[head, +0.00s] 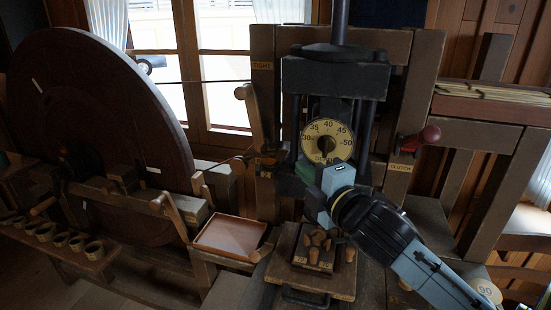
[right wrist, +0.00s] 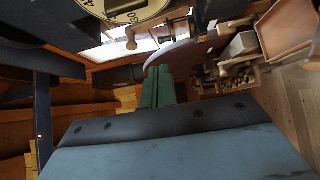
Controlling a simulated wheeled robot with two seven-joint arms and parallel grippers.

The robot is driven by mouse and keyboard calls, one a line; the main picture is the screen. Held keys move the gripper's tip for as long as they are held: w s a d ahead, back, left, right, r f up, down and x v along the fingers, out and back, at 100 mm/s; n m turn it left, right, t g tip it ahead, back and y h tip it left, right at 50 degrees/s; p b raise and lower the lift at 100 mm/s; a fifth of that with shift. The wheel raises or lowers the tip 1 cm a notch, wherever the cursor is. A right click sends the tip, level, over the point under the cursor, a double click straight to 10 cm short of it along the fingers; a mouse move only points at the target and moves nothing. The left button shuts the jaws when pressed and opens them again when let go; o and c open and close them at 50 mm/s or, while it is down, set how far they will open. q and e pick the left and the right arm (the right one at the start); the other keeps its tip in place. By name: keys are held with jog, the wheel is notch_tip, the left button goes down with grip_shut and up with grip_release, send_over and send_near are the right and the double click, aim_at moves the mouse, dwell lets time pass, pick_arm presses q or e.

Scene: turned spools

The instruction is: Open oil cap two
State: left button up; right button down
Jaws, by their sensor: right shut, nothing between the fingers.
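No label naming oil cap two is readable, and I cannot tell which part it is. A row of several small round wooden cups (head: 61,239) sits on a low shelf at the left in the head view. Several wooden pegs (head: 318,238) stand on a small block in front of the press. My right gripper (head: 305,172) is in front of the press, just below the dial (head: 327,141). Its green fingers (right wrist: 160,85) are together and empty in the right wrist view. It is well to the right of the cups. My left gripper is not in view.
A large dark wheel (head: 95,120) fills the left. A shallow tray (head: 230,236) lies between wheel and press. A red-knobbed lever (head: 430,134) marked CLUTCH is on the right post. A wooden lever (head: 252,115) stands below the TIGHT label.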

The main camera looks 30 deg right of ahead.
jog(key=b, duration=0.4)
pick_arm(q)
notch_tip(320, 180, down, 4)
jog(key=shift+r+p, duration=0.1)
jog(key=shift+p, duration=0.4)
pick_arm(e)
send_near(268, 142)
jog(key=w, duration=0.4)
jog(key=w+d, duration=0.1)
jog(key=w, duration=0.1)
jog(key=shift+w, duration=0.4)
jog(key=shift+a, duration=0.1)
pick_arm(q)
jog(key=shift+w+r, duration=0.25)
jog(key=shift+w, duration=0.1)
pick_arm(e)
jog(key=shift+w+a+m+h, duration=0.1)
jog(key=shift+a+m+h, duration=0.15)
jog(key=shift+h, duration=0.25)
